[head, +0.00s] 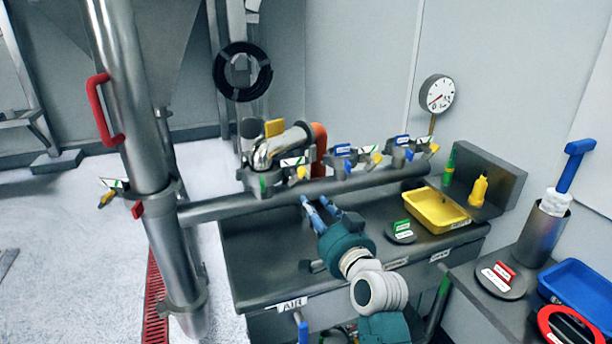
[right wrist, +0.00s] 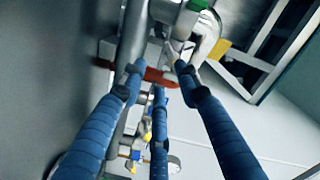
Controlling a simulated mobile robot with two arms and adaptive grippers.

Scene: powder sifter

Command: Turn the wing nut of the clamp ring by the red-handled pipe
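The upright steel pipe (head: 138,120) with a red handle (head: 98,110) stands at the left of the head view. A clamp ring (head: 160,190) is around it, with a small yellow-orange wing nut (head: 107,199) sticking out left, below a tag. My right gripper (head: 312,205) is well to the right of it, beside the horizontal pipe above the bench. Its blue fingers are spread and look empty; they also show in the right wrist view (right wrist: 158,78), pointing towards metal fittings and a red-orange bar (right wrist: 150,76). My left gripper is not in view.
The horizontal pipe (head: 230,207) carries several tagged clamps with coloured wing nuts. A bent steel pipe (head: 280,145) with an orange handle (head: 319,150) rises behind my right gripper. A yellow tray (head: 437,190) sits on the bench (head: 245,262). Open floor lies left of the upright pipe.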

